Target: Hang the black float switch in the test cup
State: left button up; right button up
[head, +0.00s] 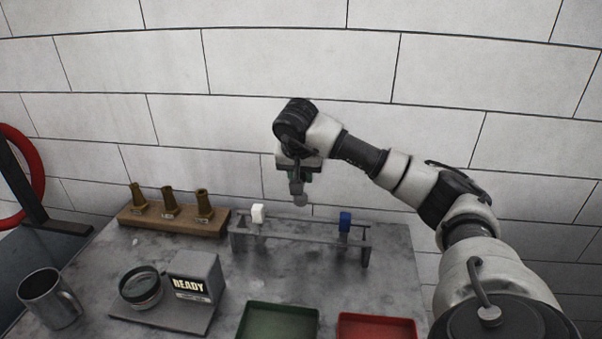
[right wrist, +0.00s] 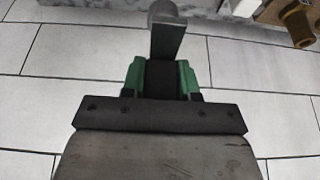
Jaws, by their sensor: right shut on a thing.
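My right gripper (head: 298,175) is raised above the rack, in front of the wall. It is shut on the black float switch (head: 300,198), which hangs down from the jaws; in the head view its lower end looks grey and rounded. In the right wrist view the float switch (right wrist: 167,38) is a dark, flat-sided piece between the green-padded jaws (right wrist: 165,75), with a round grey end beyond. The test cup (head: 141,290) seems to be the round, dark-rimmed vessel on the plate beside the READY box, lower left and well apart from the gripper. My left gripper is not in view.
A grey rack (head: 300,227) holds a white switch (head: 258,213) and a blue switch (head: 345,222). Brass nozzles (head: 169,203) stand on a wooden block behind. A metal mug (head: 47,298), the READY box (head: 195,278), a green tray (head: 278,309) and a red tray (head: 376,319) occupy the front.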

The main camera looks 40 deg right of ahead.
jog(key=shift+r+p, duration=1.95)
jog(key=shift+r, duration=0.35)
jog(key=shift+f, duration=0.1)
